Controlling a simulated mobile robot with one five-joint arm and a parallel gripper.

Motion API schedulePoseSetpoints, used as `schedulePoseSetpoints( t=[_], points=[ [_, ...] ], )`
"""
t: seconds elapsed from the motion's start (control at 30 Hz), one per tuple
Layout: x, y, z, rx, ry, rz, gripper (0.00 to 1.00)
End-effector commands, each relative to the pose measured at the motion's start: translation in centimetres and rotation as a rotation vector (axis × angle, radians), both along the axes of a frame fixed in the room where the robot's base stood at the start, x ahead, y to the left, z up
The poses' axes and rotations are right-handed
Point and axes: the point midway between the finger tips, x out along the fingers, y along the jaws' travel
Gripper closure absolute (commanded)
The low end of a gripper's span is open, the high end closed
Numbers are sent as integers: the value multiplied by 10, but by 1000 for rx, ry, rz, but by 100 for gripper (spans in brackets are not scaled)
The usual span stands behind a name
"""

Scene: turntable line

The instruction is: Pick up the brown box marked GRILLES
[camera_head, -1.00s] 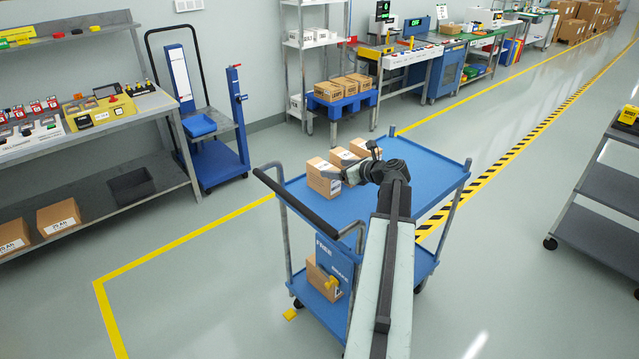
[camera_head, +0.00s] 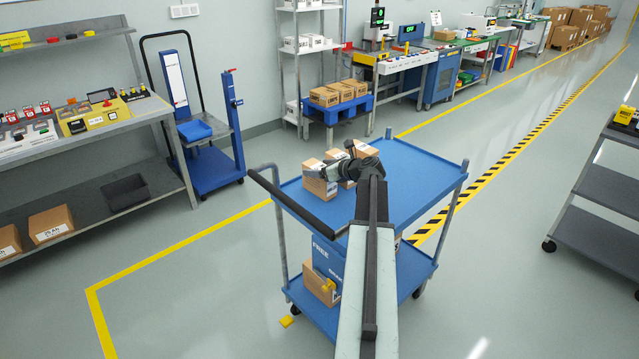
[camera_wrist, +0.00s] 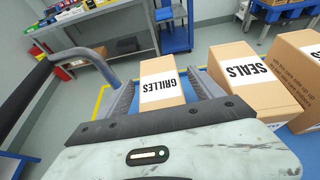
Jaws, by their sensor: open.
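The brown box marked GRILLES (camera_wrist: 162,82) stands on the top deck of the blue cart, at its far left end. In the wrist view my gripper (camera_wrist: 161,98) is open, with one finger on each side of this box; I cannot tell whether either finger touches it. In the head view my gripper (camera_head: 326,172) partly covers the GRILLES box (camera_head: 318,186). A box marked SEALS (camera_wrist: 245,80) stands close to its right, next to the right finger.
The blue cart (camera_head: 420,165) has a dark push handle (camera_head: 290,198) at the left. A third box (camera_wrist: 298,70) stands right of SEALS. The cart's right deck is clear. A workbench (camera_head: 95,135) and a blue trolley (camera_head: 215,165) stand further left.

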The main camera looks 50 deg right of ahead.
Motion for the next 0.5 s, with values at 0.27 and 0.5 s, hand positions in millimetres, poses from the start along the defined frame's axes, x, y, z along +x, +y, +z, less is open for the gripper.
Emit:
schedulePoseSetpoints(
  t=[0.27, 0.5],
  points=[
    [-1, 0, 0, 0, 0, 0, 88],
    [-1, 0, 1, 0, 0, 0, 100]
  ],
)
